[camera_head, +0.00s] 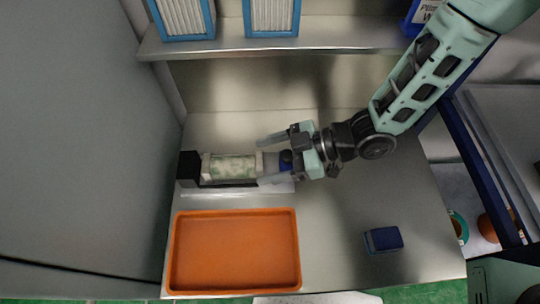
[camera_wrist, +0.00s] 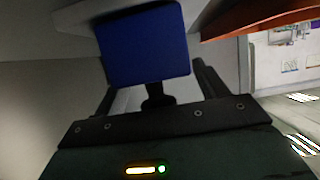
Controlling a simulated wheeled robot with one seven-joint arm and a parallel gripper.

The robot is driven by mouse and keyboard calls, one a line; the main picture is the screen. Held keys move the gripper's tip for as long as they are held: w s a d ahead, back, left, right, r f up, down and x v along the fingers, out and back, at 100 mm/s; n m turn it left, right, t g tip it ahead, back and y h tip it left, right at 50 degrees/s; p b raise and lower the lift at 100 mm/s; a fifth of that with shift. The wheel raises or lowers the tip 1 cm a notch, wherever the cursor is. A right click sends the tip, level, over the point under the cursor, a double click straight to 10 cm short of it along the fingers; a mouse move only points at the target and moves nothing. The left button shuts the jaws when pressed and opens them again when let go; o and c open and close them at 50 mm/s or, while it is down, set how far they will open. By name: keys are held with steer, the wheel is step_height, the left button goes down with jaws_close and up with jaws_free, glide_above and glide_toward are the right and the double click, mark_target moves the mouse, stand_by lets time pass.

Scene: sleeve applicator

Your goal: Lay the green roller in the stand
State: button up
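The pale, mottled green roller (camera_head: 232,167) lies horizontally at the left of the worktop. A black block (camera_head: 189,169) of the stand is at its left end, and a light end piece is at its right. The roller appears to rest in the stand, though its underside is hidden. My gripper (camera_head: 264,161) is open at the roller's right end, its two fingers well apart and pointing left. A blue part (camera_head: 286,160) sits between the fingers. The wrist view shows a blue block (camera_wrist: 145,45) above a short black stem, without a clear grip on it.
An empty orange tray (camera_head: 235,250) lies in front of the stand. A dark blue block (camera_head: 383,240) lies at the right front. A metal shelf (camera_head: 290,36) with blue-framed filters (camera_head: 271,15) crosses the back. The worktop's middle right is clear.

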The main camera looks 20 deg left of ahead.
steer(key=b+v, duration=0.2)
steer(key=v, duration=1.5)
steer(key=shift+d+r+b, duration=0.2)
steer(key=shift+b, duration=0.2)
